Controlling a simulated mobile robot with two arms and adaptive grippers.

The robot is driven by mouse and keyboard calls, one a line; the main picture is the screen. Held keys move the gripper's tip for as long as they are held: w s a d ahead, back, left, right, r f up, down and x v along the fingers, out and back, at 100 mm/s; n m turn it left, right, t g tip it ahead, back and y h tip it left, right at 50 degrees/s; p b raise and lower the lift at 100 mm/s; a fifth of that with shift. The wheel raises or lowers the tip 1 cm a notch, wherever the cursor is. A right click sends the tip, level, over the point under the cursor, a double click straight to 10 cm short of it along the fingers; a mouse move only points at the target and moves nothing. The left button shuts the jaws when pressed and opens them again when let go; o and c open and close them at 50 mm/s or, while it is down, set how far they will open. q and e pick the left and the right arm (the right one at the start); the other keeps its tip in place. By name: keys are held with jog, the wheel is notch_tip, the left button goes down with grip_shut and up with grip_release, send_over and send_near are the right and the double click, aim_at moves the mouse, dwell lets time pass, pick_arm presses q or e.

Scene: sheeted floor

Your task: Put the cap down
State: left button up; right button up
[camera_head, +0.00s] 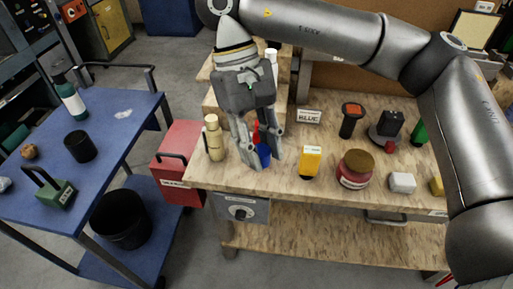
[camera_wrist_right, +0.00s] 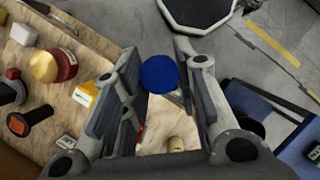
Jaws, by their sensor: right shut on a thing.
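The blue cap (camera_head: 262,155) is between the fingertips of my right gripper (camera_head: 259,160), close to the front edge of the wooden workbench (camera_head: 330,190). In the right wrist view the cap (camera_wrist_right: 159,74) shows as a round blue disc between the two fingers of the right gripper (camera_wrist_right: 158,68). The right gripper points down and is shut on the cap. I cannot tell whether the cap touches the bench top. A sign reading BLUE (camera_head: 308,117) stands behind and to the right. A red thing (camera_head: 256,131) shows partly behind the fingers. My left gripper is not in view.
A tan bottle (camera_head: 214,140) stands just left of the gripper. A red toolbox (camera_head: 180,160) and a blue cart (camera_head: 110,140) are at the left.

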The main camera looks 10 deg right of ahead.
jog(key=w+a+m+y, duration=0.1)
jog(key=w+a+m, duration=0.3)
jog(key=w+a, duration=0.3)
jog(key=a, duration=0.2)
jog(key=shift+w+a+y, duration=0.3)
